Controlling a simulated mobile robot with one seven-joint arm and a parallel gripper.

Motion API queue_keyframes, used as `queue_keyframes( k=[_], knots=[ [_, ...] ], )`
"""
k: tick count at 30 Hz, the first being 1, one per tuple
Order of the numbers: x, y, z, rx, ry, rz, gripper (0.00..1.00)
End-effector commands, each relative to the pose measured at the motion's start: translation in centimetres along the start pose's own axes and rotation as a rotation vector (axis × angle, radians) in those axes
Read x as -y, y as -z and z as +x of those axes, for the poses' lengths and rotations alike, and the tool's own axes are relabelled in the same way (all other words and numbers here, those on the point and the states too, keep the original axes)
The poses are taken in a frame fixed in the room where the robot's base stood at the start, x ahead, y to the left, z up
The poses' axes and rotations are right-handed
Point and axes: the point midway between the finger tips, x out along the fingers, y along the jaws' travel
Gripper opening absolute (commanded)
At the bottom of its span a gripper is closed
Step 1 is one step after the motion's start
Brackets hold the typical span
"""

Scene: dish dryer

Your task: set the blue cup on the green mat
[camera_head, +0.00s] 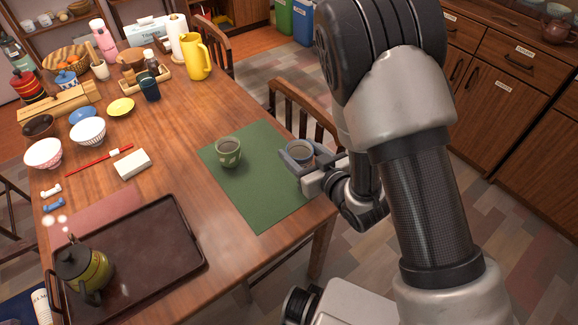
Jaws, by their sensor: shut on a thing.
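The green mat (246,197) lies flat at the right side of the wooden table. My gripper (299,161) is shut on a blue-grey cup (299,148) at the mat's right edge. The cup looks upright, with its open top showing. The gripper fingers hide its lower part, so I cannot tell whether it touches the mat or is held above it. A green patterned cup (228,157) stands upright on the mat, to the left of my gripper and apart from it.
A dark tray (165,245) with a green kettle (88,272) is at the front left. A white block (132,164), bowls (87,132) and a yellow pitcher (196,58) stand left and behind. A chair (300,100) is close behind my gripper. The mat's front part is clear.

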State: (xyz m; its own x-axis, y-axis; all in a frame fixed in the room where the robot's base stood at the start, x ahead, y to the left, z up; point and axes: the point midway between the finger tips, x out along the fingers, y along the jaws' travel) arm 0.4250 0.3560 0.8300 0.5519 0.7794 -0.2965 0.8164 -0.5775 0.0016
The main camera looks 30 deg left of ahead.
Motion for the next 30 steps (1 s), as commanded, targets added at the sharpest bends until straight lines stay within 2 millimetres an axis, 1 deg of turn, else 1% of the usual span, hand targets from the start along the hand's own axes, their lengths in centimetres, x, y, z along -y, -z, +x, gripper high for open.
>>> queue_keyframes(
  k=[1, 5, 9, 12, 15, 22, 26, 27, 29, 30],
  knots=[
    [0.0, -0.9, 0.3, 0.001, 0.0, -0.001, 0.28],
    [0.0, -1.8, 0.6, -0.001, 0.0, 0.001, 0.28],
    [0.0, -4.0, 1.2, 0.001, 0.0, 0.0, 0.28],
    [0.0, -5.1, 1.6, 0.0, -0.001, 0.0, 0.28],
    [0.0, -5.4, 1.7, -0.003, -0.001, -0.001, 0.28],
    [-0.1, -5.3, 1.7, -0.003, -0.002, 0.0, 0.28],
    [-0.1, -5.8, 1.8, -0.003, -0.003, 0.001, 0.28],
    [-0.1, -5.7, 1.7, -0.001, -0.002, 0.001, 0.6],
    [-0.1, -5.7, 1.7, -0.001, -0.002, 0.001, 0.7],
    [-0.1, -5.7, 1.7, -0.001, -0.002, 0.001, 0.74]
  ],
)
